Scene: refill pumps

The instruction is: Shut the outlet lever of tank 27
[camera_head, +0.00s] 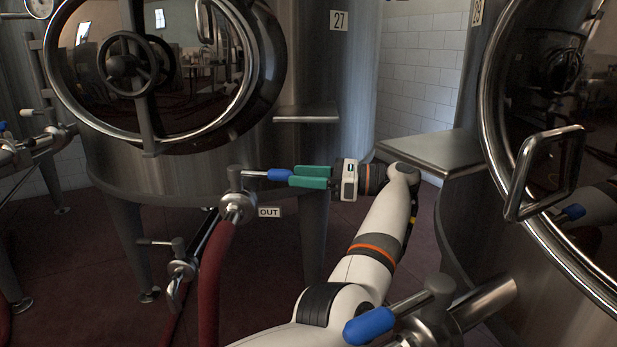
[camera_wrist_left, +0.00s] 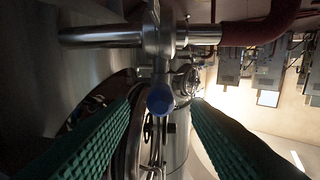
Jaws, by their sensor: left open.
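Tank 27 (camera_head: 180,172) is the steel tank at the left, with its number plate (camera_head: 338,20) high on its wall. Its outlet lever (camera_head: 278,174), with a blue grip, points level to the right from the valve (camera_head: 236,182) above the OUT plate (camera_head: 269,212). My left gripper (camera_head: 291,176) is open, its green fingers pointing left at the grip's end. In the left wrist view the blue grip (camera_wrist_left: 160,100) is seen end-on between the two green fingers, with a gap on each side. My right gripper is not in view.
A dark red hose (camera_head: 213,275) hangs from the outlet. A smaller valve (camera_head: 180,262) sits below left. A second tank (camera_head: 455,215), at the right, has a steel ledge (camera_head: 432,152), a door handle (camera_head: 540,170) and a blue-gripped lever (camera_head: 369,325) close in front.

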